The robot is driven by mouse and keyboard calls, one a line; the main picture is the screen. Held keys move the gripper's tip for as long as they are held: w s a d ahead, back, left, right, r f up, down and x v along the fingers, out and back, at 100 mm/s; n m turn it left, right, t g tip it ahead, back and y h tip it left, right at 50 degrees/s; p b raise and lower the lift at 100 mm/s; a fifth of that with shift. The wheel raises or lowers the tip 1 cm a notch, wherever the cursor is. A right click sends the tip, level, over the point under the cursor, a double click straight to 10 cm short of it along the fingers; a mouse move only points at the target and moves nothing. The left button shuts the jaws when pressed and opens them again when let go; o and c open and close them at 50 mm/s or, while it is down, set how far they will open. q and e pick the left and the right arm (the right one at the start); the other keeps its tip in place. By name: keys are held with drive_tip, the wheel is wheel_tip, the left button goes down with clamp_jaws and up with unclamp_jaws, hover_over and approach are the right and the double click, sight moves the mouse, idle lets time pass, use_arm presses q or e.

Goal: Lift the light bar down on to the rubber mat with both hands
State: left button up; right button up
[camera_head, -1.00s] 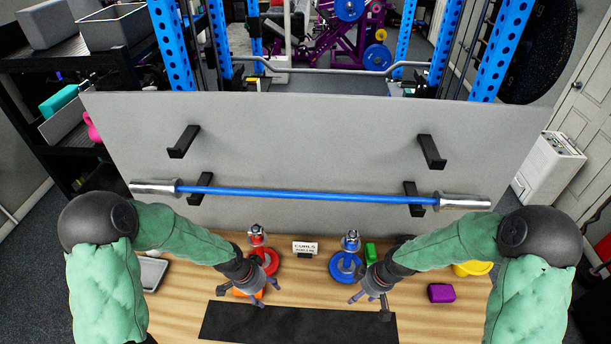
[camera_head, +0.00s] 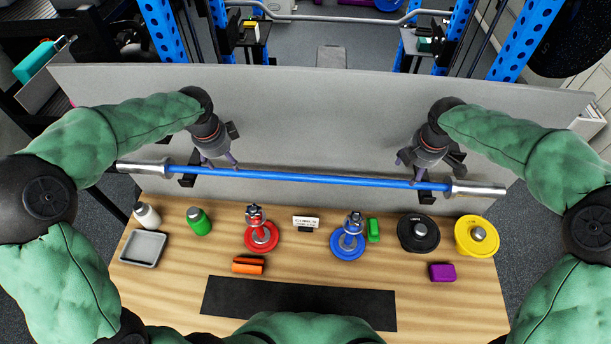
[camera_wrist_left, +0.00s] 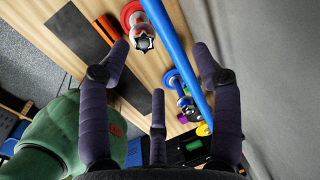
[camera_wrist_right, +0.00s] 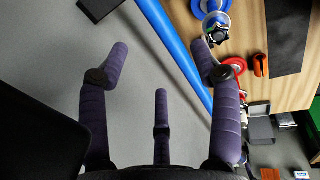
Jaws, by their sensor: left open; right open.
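The light bar (camera_head: 300,177) has a blue shaft and silver ends. It lies level across the lower black pegs of the grey board, above the table. The black rubber mat (camera_head: 298,303) lies flat and bare at the table's front. My left gripper (camera_head: 219,165) is open at the bar's left part; in the left wrist view the blue shaft (camera_wrist_left: 180,50) runs between its spread fingers. My right gripper (camera_head: 412,162) is open at the bar's right part; the shaft (camera_wrist_right: 175,48) also passes between its spread fingers in the right wrist view. I cannot tell whether any finger touches the bar.
On the table stand a red weight stack (camera_head: 261,237), a blue one (camera_head: 348,242), a black plate (camera_head: 418,233), a yellow plate (camera_head: 477,236), a green bottle (camera_head: 198,221) and a grey tray (camera_head: 144,248). An orange item (camera_head: 249,265) and purple block (camera_head: 442,272) lie near the mat.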

sight(232, 172)
use_arm(q)
drive_tip(key=f, duration=0.3)
drive_tip(key=w+f, duration=0.1)
drive_tip(key=f, duration=0.3)
drive_tip(key=w+f, duration=0.1)
drive_tip(key=f, duration=0.2)
drive_tip(key=shift+w+f, duration=0.1)
drive_tip(key=shift+f, duration=0.2)
use_arm(e)
drive_tip(key=f, duration=0.3)
drive_tip(key=w+f, duration=0.1)
drive_tip(key=f, duration=0.3)
drive_tip(key=w+f, duration=0.1)
drive_tip(key=f, duration=0.2)
drive_tip(key=shift+w+f, duration=0.15)
drive_tip(key=shift+f, duration=0.15)
use_arm(q)
clamp_jaws()
use_arm(e)
clamp_jaws()
use_arm(q)
drive_tip(key=shift+w+r, duration=0.1)
drive_tip(key=shift+r, duration=0.15)
use_arm(e)
drive_tip(key=shift+w+r, duration=0.1)
drive_tip(key=shift+r, duration=0.1)
